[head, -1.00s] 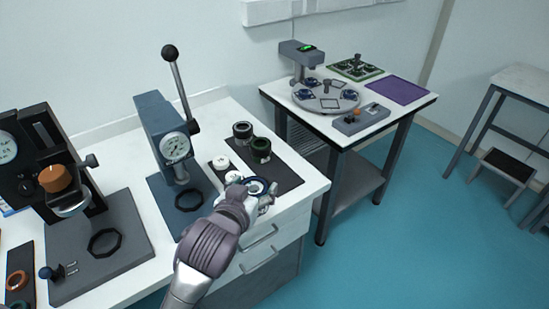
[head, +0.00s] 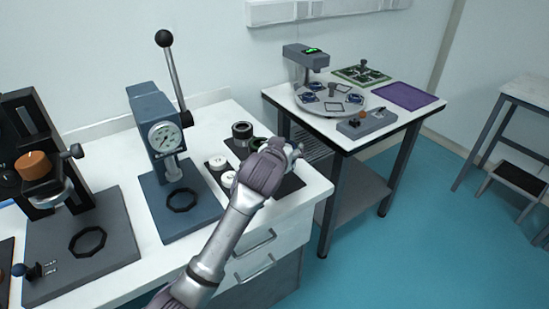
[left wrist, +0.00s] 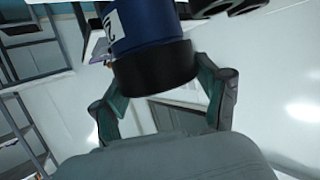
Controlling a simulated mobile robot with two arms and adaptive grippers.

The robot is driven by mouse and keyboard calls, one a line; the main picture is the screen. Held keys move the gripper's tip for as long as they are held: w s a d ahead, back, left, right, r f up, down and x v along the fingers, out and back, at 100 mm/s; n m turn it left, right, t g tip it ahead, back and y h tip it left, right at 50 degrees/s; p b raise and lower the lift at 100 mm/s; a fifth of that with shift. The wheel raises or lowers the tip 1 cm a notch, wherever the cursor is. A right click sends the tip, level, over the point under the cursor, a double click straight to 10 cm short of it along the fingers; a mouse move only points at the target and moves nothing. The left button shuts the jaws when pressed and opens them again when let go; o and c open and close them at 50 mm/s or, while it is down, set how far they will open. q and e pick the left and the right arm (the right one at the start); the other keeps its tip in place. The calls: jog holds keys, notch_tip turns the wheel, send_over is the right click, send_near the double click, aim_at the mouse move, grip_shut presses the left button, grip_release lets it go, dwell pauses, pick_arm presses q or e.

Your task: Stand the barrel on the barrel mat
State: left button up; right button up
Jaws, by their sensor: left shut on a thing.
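The barrel (left wrist: 150,35), dark blue with a white label and a black end (left wrist: 155,68), is between the fingers of my left gripper (left wrist: 165,90) in the left wrist view. The gripper is shut on it. In the head view the left gripper (head: 287,151) is over the right part of the bench, and the hand hides most of the barrel. The dark mat (head: 290,184), which looks like the barrel mat, lies beneath and beside the hand. A black cylinder (head: 242,130) stands at its far end; a dark green one (head: 258,142) is partly hidden. My right gripper is not in view.
White round parts (head: 217,162) sit left of the mat. A blue-grey lever press (head: 163,140) stands farther left, beside another dark fixture (head: 45,165). A second table (head: 345,130) with a round plate stands to the right, across a gap.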

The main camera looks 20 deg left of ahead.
pick_arm(q)
jog(key=shift+w+a+f, duration=0.45)
jog(key=shift+a+f, duration=0.05)
jog(key=shift+f, duration=0.55)
jog(key=shift+w+a+f, duration=0.45)
jog(key=shift+a+f, duration=0.05)
jog(key=shift+f, duration=0.55)
jog(key=shift+w+a+f, duration=0.45)
jog(key=shift+a+f, duration=0.05)
jog(key=shift+f, duration=0.55)
jog(key=shift+f, duration=0.15)
jog(key=o, duration=1.2)
jog(key=shift+o, duration=0.2)
